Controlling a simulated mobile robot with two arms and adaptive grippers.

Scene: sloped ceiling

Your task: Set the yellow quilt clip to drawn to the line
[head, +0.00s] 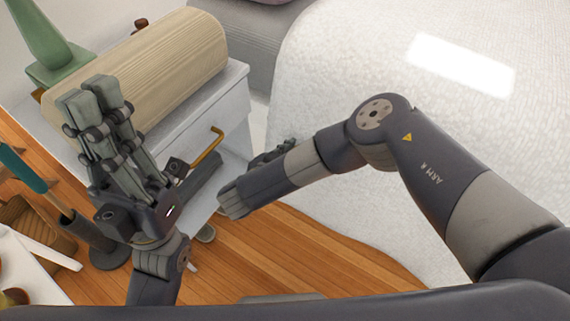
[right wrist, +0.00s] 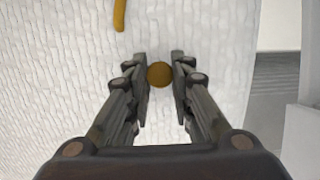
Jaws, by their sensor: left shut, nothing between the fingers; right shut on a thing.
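The yellow quilt clip (right wrist: 160,74) shows in the right wrist view as a round yellow-brown end in front of the white quilt (right wrist: 60,90). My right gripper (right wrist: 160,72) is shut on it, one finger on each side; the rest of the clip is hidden. In the head view my right gripper (head: 273,153) is mostly behind my right forearm, beside the quilt (head: 350,60), and the clip is hidden there. My left gripper (head: 92,96) is shut and empty, raised in front of the white cabinet, away from the clip.
A yellow bar (right wrist: 119,14) lies against the quilt at the top of the right wrist view. A bent brass-yellow piece (head: 206,148) is at the front of the white cabinet (head: 228,95). A wooden roll-shaped box (head: 170,65) and green object (head: 50,45) stand behind my left gripper.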

